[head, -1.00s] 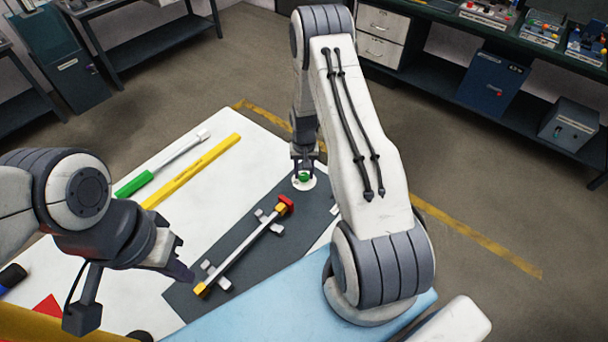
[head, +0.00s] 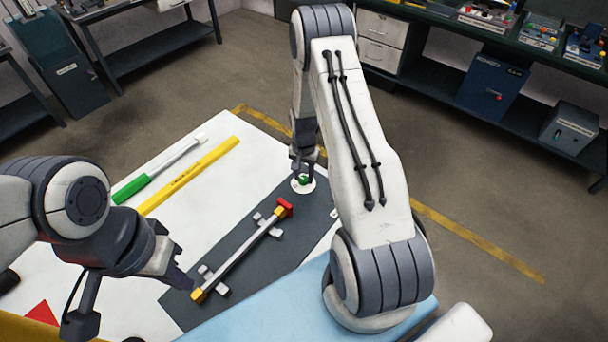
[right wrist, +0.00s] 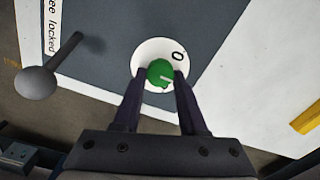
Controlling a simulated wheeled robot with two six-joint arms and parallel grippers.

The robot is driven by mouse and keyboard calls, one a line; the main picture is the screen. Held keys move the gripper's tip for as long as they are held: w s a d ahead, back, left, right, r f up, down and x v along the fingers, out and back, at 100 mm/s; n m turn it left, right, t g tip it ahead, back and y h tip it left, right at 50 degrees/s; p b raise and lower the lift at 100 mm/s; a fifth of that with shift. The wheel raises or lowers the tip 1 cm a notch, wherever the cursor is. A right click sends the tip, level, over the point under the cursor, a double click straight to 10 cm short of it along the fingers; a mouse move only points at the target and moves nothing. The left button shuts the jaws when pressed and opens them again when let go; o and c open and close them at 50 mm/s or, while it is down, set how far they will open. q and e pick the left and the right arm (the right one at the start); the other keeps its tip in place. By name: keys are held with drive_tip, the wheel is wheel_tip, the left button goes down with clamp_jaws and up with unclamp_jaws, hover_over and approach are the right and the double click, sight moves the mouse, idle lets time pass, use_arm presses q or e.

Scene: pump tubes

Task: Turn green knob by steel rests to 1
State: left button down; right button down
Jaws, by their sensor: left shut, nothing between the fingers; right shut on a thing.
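The green knob (right wrist: 160,73) sits on a round white dial (right wrist: 148,52) on the dark grey mat. The steel rests (head: 213,279) hold a tube (head: 240,250) with a red-and-yellow end and a yellow end. My left gripper (head: 185,283) is shut and empty beside the tube's near end.
A green-handled screwdriver (head: 135,188) and a yellow bar (head: 190,177) lie on the white tabletop at left. A grey ball-ended lever (right wrist: 38,82) stands near the dial, by a label partly reading "locked". A light blue surface (head: 290,305) lies in front.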

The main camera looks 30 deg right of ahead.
sight(303, 178)
drive_tip(key=shift+c, duration=2.2)
unclamp_jaws()
drive_tip(key=shift+r, duration=0.55)
wheel_tip(303, 178, up, 9)
drive_tip(key=b, duration=0.2)
drive_tip(key=shift+r, duration=0.2)
drive_tip(key=shift+a, duration=0.1)
